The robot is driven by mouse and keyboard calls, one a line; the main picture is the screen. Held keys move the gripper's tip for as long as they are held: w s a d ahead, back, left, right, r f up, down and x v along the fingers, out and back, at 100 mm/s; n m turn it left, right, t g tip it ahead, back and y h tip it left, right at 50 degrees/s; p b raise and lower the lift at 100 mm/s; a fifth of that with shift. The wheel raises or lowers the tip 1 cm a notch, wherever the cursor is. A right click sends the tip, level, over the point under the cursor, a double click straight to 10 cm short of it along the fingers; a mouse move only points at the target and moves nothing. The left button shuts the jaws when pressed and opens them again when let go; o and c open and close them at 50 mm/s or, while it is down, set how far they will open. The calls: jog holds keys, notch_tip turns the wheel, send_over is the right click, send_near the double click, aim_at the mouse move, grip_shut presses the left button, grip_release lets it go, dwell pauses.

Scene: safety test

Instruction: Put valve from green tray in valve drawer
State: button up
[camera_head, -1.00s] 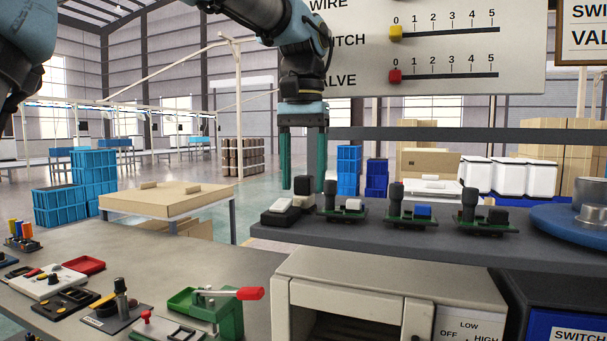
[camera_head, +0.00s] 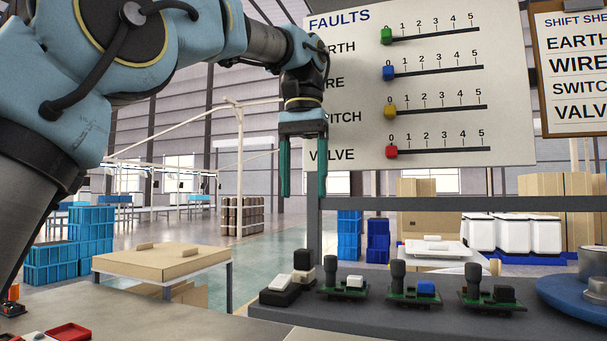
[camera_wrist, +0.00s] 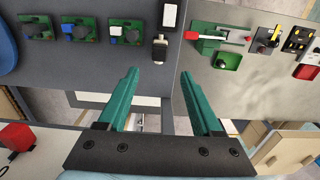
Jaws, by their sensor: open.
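My gripper (camera_head: 304,196) hangs fingers-down, open and empty, above the dark shelf in the head view. In the wrist view its two teal fingers (camera_wrist: 160,73) are spread wide with nothing between them. The green tray (camera_wrist: 229,64) lies on the bench at upper right of the wrist view, beyond and right of the fingertips. A small grey rounded part (camera_wrist: 221,61), perhaps the valve, shows at the tray; its details are too small to tell. The head view does not show the tray. I cannot identify the valve drawer in either view.
Several circuit boards and a black-and-white switch block (camera_head: 281,290) line the dark shelf (camera_head: 345,308). The faults board (camera_head: 350,130) is behind my gripper.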

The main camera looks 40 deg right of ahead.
jog(key=shift+r, duration=0.45)
